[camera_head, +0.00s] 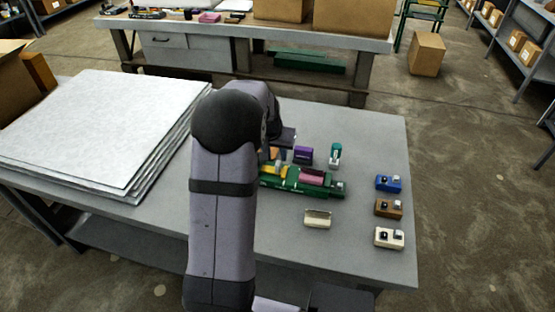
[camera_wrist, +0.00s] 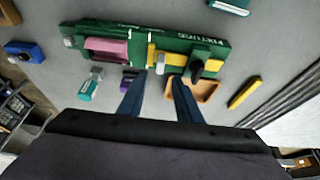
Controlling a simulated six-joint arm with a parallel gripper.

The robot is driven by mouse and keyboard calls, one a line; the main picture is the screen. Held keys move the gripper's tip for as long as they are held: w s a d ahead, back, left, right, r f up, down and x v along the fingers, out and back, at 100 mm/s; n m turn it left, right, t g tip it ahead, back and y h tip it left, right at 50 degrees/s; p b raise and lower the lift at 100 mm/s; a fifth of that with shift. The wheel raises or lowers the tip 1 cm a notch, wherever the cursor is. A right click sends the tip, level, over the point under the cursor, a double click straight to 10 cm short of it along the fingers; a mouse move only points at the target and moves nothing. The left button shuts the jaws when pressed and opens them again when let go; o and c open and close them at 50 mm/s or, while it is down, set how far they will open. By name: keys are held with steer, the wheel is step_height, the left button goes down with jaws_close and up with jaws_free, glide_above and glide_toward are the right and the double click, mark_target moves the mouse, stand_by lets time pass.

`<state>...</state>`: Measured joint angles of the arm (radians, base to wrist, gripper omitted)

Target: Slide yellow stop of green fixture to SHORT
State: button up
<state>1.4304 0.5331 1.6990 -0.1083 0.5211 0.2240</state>
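The green fixture (camera_head: 330,188) lies on the grey table, partly hidden by my arm in the head view. It spans the top of the wrist view (camera_wrist: 215,43), where its white lettering is upside down and too small to read surely. A pink block (camera_wrist: 107,49) sits at one end. The yellow stop (camera_wrist: 172,59) is beside a small silver piece, with a black knob (camera_wrist: 197,70) further right. My gripper (camera_wrist: 158,76) has its two dark blue fingers apart, tips close to the stop and silver piece. Contact cannot be told. In the head view my arm hides the fingers.
Near the fixture are a purple piece (camera_head: 303,155), a teal-and-white piece (camera_head: 335,153), an orange tray (camera_wrist: 207,88) and a yellow bar (camera_wrist: 244,92). A cream tray (camera_head: 317,219) lies in front. Blue (camera_head: 388,183), brown and white boxes stand right; stacked sheets (camera_head: 100,125) left.

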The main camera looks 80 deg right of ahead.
mark_target(278, 163)
steer(key=shift+p+x, duration=1.05)
steer(key=shift+x, duration=2.15)
steer(key=shift+c, duration=0.3)
